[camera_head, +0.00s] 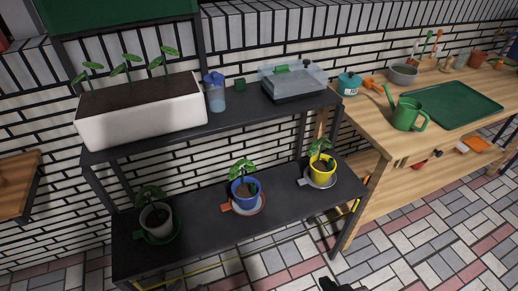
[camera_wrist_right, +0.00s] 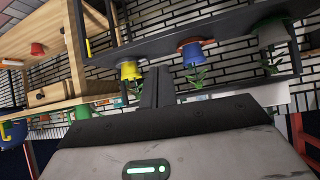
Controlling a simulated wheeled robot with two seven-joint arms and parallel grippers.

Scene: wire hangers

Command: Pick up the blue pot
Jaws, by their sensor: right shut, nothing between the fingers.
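The blue pot (camera_head: 244,188) holds a small green plant and stands upright on a saucer (camera_head: 246,206) with an orange rim. It is in the middle of the lower black shelf in the head view. The right wrist view shows the scene upside down, with the blue pot (camera_wrist_right: 192,54) just right of the fingers in the picture. My right gripper (camera_wrist_right: 157,70) is shut and empty, apart from the pot. My left gripper is not in view.
On the same lower shelf (camera_head: 185,222), a grey pot (camera_head: 155,220) stands left and a yellow pot (camera_head: 321,171) right. The upper shelf (camera_head: 240,112) overhangs behind, with a white planter (camera_head: 150,128). A wooden bench (camera_head: 368,122) adjoins right. The tiled floor in front is mostly clear.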

